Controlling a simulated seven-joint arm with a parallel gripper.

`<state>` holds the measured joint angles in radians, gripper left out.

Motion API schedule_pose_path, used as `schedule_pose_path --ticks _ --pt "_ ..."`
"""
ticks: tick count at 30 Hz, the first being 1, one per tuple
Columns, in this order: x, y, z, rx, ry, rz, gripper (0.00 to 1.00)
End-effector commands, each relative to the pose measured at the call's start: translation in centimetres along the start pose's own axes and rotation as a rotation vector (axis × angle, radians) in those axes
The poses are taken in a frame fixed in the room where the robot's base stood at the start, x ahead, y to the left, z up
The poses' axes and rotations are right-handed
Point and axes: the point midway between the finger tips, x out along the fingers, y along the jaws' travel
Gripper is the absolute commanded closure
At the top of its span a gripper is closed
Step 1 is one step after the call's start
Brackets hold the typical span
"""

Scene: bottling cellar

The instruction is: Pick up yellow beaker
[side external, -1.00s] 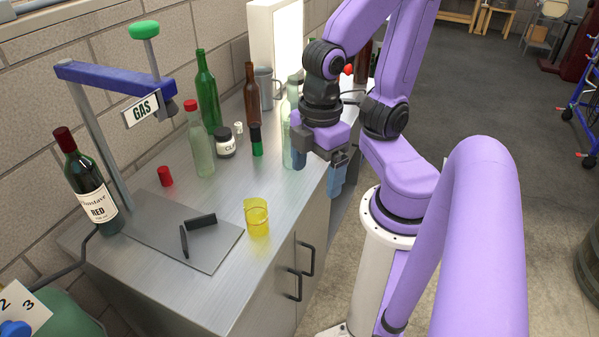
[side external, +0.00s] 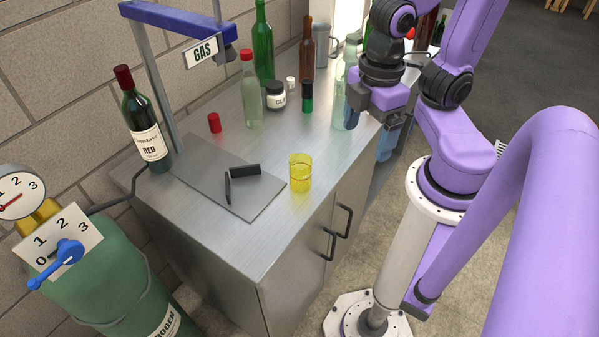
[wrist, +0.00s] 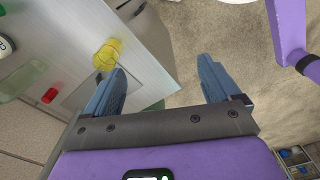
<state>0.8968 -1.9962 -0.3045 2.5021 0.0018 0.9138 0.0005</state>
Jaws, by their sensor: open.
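The yellow beaker (side external: 300,173) is see-through and stands upright on the steel worktop (side external: 262,228), near its right edge and just beyond the corner of a grey plate. My gripper (side external: 370,131) is open and empty, with blue fingers, by the worktop's right edge, up and to the right of the beaker in the side view. In the wrist view the beaker (wrist: 107,55) shows beside the left fingertip of my gripper (wrist: 162,68). Between the fingers there are mostly floor and the worktop edge. The fingers do not hold the beaker.
A clear bottle (side external: 341,100) stands close behind my gripper. A red-capped bottle (side external: 251,100), a jar (side external: 276,96) and a green-black vial (side external: 307,98) stand farther back. The grey plate (side external: 200,167) carries black pieces (side external: 245,171). A wine bottle (side external: 146,130) stands at left.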

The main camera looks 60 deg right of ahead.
Motion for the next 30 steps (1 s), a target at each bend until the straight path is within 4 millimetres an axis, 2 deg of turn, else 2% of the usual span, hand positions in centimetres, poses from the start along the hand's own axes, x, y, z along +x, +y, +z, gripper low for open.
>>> schedule_pose_path --ticks 22,26,30 --pt "0.1 0.1 0.0 -0.004 -0.008 0.004 0.11" --pt "1.1 0.5 0.0 -0.044 -0.071 0.043 0.11" --pt "3.2 1.7 0.1 -0.143 -0.204 0.138 0.11"
